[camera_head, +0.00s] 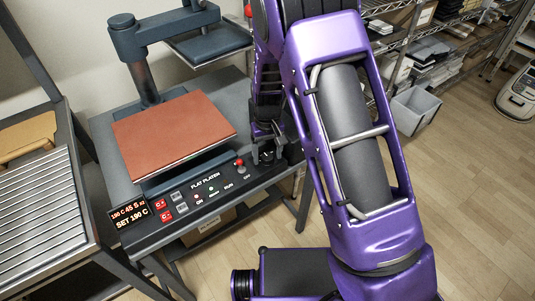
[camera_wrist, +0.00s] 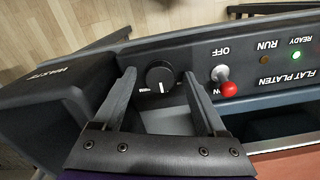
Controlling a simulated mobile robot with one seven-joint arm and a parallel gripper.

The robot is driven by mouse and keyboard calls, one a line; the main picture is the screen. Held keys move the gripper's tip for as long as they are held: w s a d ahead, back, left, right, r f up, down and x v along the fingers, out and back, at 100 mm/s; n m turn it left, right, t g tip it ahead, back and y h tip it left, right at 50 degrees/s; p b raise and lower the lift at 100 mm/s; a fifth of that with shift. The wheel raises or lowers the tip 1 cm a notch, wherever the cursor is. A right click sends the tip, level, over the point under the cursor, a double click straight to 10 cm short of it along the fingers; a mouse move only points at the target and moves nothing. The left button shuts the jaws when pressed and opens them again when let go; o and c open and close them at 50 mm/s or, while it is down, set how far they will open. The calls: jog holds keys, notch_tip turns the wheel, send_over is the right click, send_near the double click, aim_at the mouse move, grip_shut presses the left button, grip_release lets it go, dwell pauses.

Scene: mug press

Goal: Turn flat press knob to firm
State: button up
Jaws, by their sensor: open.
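The flat press knob (camera_wrist: 160,77) is a round black dial with a white pointer line, on the dark front panel in the wrist view. The line points toward the bottom of the picture, toward my gripper's base. The lettering around it is too small to read. My gripper (camera_wrist: 159,74) is open, with one finger on each side of the knob; I cannot tell whether they touch it. In the head view my gripper (camera_head: 266,150) is at the right end of the flat platen panel (camera_head: 190,195), and the knob is hidden there.
A red-tipped toggle switch (camera_wrist: 224,82) stands close to the right finger. A dark bin (camera_wrist: 55,110) is close to the left finger. The red-brown platen (camera_head: 175,130) lies behind the panel. A slatted table (camera_head: 40,215) stands at left.

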jog(key=shift+c, duration=0.2)
grip_shut()
jog(key=shift+r, duration=0.1)
jog(key=m+p, duration=0.1)
jog(key=m, duration=0.3)
jog(key=shift+m, duration=0.3)
jog(key=m+p, duration=0.2)
jog(key=m, duration=0.3)
jog(key=shift+m, duration=0.3)
dwell(0.4)
jog(key=shift+o, duration=0.2)
grip_release()
